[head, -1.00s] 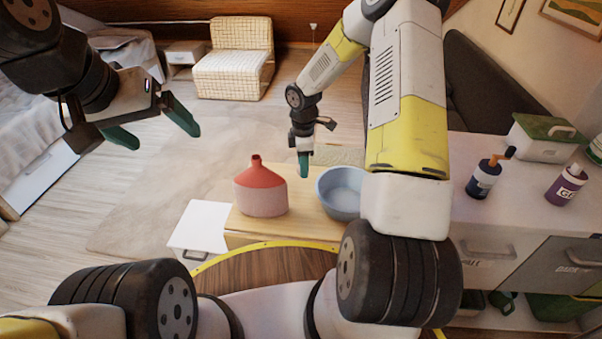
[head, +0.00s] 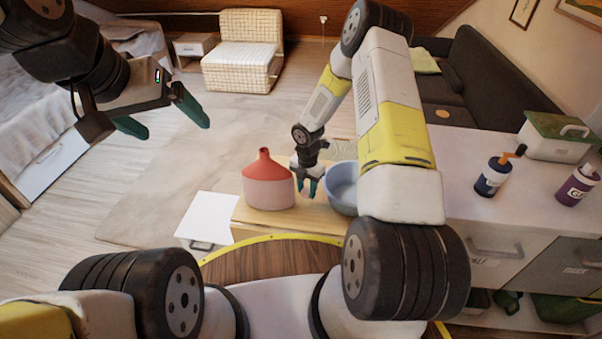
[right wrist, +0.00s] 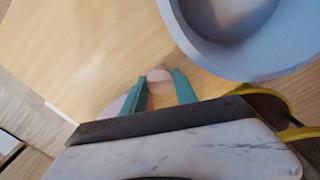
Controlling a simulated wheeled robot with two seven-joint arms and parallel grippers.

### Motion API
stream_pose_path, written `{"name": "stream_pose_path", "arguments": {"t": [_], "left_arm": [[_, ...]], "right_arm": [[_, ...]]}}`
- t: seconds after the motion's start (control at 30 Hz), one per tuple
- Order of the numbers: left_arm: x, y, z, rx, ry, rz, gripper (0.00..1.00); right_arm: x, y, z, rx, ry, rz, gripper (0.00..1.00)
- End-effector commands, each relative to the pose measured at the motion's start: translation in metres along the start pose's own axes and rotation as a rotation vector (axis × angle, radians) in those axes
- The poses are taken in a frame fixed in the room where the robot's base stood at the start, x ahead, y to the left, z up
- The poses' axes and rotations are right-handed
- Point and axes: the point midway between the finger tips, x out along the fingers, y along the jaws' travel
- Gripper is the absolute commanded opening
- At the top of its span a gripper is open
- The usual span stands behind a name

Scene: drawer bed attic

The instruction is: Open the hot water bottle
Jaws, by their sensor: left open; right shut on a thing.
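The hot water bottle (head: 269,185), with a red top and neck and a pinkish ribbed body, stands upright on the small wooden table. My right gripper (head: 308,187) is low over the table, between the bottle and a blue bowl. In the right wrist view its teal fingers (right wrist: 160,90) are shut on a small round pinkish piece (right wrist: 160,80); I cannot tell for sure that it is the bottle's stopper. My left gripper (head: 172,122) is open and empty, in the air left of the bottle.
The blue bowl (head: 345,187) is close right of my right gripper and also shows in the right wrist view (right wrist: 270,68). A white counter (head: 470,215) at right holds a dark pump bottle (head: 490,178), a purple bottle (head: 577,187) and a green-lidded box (head: 553,140).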

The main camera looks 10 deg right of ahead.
Motion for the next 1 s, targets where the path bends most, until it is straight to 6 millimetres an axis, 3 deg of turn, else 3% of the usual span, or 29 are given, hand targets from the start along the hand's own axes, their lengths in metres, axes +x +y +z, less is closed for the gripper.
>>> {"name": "stream_pose_path", "arguments": {"t": [0.27, 0.63, 0.67, 0.73, 1.0], "left_arm": [[0.000, 0.000, 0.000, 0.000, 0.000, 0.000, 0.89], [0.000, 0.000, 0.000, 0.000, 0.000, 0.000, 0.89], [0.000, 0.000, 0.000, 0.000, 0.000, 0.000, 0.89], [0.000, 0.000, 0.000, 0.000, 0.000, 0.000, 0.89], [0.000, 0.000, 0.000, 0.000, 0.000, 0.000, 0.89]], "right_arm": [[0.035, -0.001, -0.001, 0.001, 0.001, -0.002, 0.00], [0.039, -0.001, -0.001, 0.002, 0.001, -0.002, 0.00], [0.038, -0.001, 0.000, 0.002, 0.000, -0.001, 0.40], [0.038, -0.001, 0.000, 0.002, 0.000, -0.001, 0.54], [0.038, -0.001, 0.000, 0.002, 0.000, -0.001, 0.56]]}}
